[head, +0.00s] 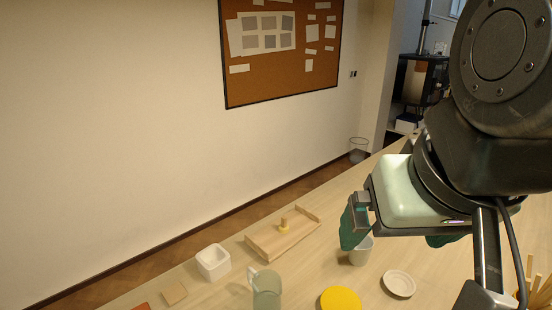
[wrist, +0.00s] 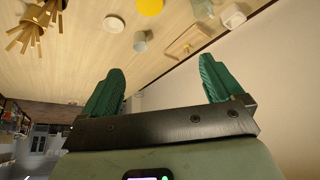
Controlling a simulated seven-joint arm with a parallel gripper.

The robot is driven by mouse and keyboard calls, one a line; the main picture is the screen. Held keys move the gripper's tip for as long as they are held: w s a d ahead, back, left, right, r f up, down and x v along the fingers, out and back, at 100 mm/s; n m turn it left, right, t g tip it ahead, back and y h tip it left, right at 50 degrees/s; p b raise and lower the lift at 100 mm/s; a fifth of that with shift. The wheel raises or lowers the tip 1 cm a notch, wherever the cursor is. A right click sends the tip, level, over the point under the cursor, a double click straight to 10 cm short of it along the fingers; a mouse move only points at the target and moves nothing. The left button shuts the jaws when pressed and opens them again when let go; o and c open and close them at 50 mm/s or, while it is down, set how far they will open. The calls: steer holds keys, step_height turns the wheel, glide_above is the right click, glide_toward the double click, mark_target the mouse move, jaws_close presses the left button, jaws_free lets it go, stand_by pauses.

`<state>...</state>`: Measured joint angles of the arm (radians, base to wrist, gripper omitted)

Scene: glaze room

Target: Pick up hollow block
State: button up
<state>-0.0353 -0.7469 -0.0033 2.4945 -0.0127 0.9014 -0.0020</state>
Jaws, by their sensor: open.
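The hollow block (head: 222,270) is white, square and open at the top. It stands on the table left of the wooden tray in the head view. A pale block-like thing near the top right of the wrist view (wrist: 232,18) looks like it. My gripper (head: 400,236) is at the right in the head view, above the table and well apart from the block. Its two green fingers are spread with nothing between them, as the wrist view (wrist: 160,82) shows.
A wooden tray with a peg (head: 262,247) lies right of the block. A small wooden tile (head: 174,293) lies left of the block.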

steer(key=shift+o, duration=0.3)
steer(key=w+a+n+g+h, duration=0.1)
steer(key=w+a+n, duration=0.15)
steer(key=w, duration=0.45)
steer(key=w+a+n+g+h, duration=0.1)
steer(key=w+a+n+g, duration=0.1)
steer(key=w+n, duration=0.35)
steer(key=n+t+h, duration=0.4)
steer(key=n+h, duration=0.3)
steer(key=n, duration=0.7)
glide_above(208, 259)
steer(key=s+d, duration=0.1)
steer(key=s, duration=0.2)
step_height(208, 259, down, 28)
steer(key=s+a+f+n+t, duration=0.1)
steer(key=a+f, duration=0.1)
steer(key=f, duration=0.1)
steer(key=s+a+f+n+t, duration=0.1)
steer(key=a+f+n, duration=0.1)
steer(key=f, duration=0.1)
steer(key=s+a+f+n+t, duration=0.1)
steer(key=a+f+n, duration=0.1)
steer(key=f, duration=0.2)
steer(key=shift+a+t, duration=0.2)
steer(key=shift+t, duration=0.1)
steer(key=x, duration=1)
steer(key=shift+w+d+f, duration=0.15)
